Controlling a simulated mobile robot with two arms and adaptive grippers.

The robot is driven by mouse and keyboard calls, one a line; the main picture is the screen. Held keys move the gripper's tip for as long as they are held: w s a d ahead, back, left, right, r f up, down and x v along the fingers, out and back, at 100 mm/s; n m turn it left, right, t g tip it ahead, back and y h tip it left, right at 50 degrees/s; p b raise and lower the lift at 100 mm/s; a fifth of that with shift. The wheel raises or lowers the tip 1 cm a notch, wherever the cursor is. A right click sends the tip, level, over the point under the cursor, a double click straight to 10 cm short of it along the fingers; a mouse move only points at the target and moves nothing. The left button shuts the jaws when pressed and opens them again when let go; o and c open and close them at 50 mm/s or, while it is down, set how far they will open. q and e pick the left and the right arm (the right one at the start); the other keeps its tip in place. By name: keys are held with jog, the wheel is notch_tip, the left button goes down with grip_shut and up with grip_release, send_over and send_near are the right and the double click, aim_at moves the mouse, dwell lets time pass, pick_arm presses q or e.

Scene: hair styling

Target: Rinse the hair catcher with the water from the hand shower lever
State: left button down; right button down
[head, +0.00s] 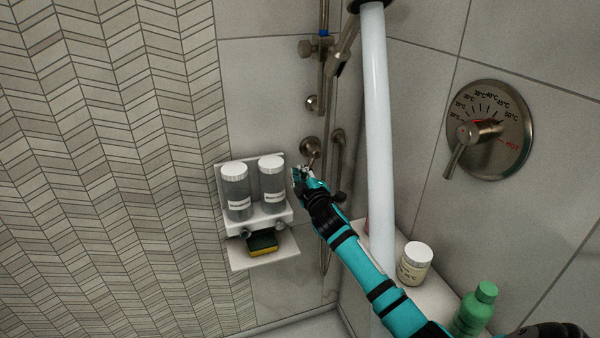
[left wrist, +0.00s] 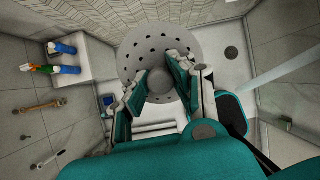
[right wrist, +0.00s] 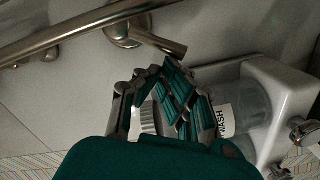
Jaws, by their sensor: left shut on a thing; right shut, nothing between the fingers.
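The hair catcher (left wrist: 190,46) is a grey disc with many holes and a central knob. My left gripper (left wrist: 160,82) is shut on that knob; neither shows in the head view. My right gripper (head: 299,176) is shut and empty, just below the metal lever (head: 311,149) on the wall. In the right wrist view the lever (right wrist: 160,44) lies just beyond the closed fingers (right wrist: 155,80); contact is unclear. A thick pale water stream (head: 377,110) falls from the shower head (head: 370,4). In the left wrist view the stream (left wrist: 290,70) passes right of the catcher, apart from it.
A wall shelf with two bottles (head: 236,190) is left of my right gripper, above a sponge (head: 263,243). A white jar (head: 415,264) and a green bottle (head: 476,308) stand on a ledge beside my right arm. A temperature dial (head: 488,130) is on the right wall.

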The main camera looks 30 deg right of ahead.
jog(key=shift+d+f+n, duration=0.1)
jog(key=shift+f+n, duration=0.05)
jog(key=shift+n, duration=0.15)
pick_arm(q)
jog(key=shift+f, duration=0.1)
pick_arm(e)
jog(key=d+f+n, duration=0.1)
jog(key=n, duration=0.1)
jog(key=d+f+n, duration=0.1)
jog(key=n, duration=0.1)
jog(key=shift+s+d+f, duration=0.1)
jog(key=shift+s, duration=0.2)
dwell(0.3)
dwell(0.4)
